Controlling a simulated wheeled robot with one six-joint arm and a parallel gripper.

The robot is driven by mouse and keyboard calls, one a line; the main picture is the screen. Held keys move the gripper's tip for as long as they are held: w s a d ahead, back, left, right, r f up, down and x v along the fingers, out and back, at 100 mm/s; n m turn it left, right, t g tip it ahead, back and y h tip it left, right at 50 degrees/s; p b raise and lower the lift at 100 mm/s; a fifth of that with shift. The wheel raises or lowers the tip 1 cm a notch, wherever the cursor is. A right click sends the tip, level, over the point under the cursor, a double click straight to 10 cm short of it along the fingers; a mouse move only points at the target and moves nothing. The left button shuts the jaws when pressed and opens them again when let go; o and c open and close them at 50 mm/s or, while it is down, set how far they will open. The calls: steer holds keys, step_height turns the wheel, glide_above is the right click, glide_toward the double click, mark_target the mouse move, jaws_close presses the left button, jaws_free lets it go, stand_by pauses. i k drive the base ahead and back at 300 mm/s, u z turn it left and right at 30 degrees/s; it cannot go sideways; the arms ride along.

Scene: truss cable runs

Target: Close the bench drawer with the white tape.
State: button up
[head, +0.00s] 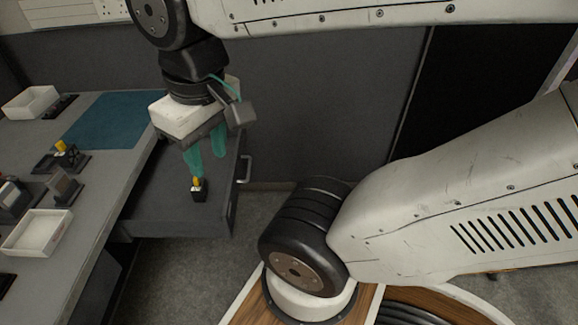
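The bench drawer (165,212) is pulled out from under the grey bench, with its front panel (232,190) on the right. A bar handle (247,170) is on that panel. I cannot make out white tape on it in this view. My gripper (208,166) hangs over the drawer, left of the front panel, with its green fingers pointing down. The fingers look apart with nothing visible between them. A small black piece with a yellow top (198,188) shows in the drawer just below the left fingertip; whether they touch is unclear.
The bench top (112,160) carries a blue mat (112,118), a white tray (38,232) at the front, another white tray (30,101) behind, and several small dark fixtures. A dark grey panel stands behind. Open floor (190,270) lies below the drawer.

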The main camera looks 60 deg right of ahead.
mark_target(160, 204)
steer(key=z, duration=0.3)
steer(key=k, duration=0.75)
steer(key=z, duration=0.9)
steer(key=i, duration=1.2)
steer(key=u, duration=0.9)
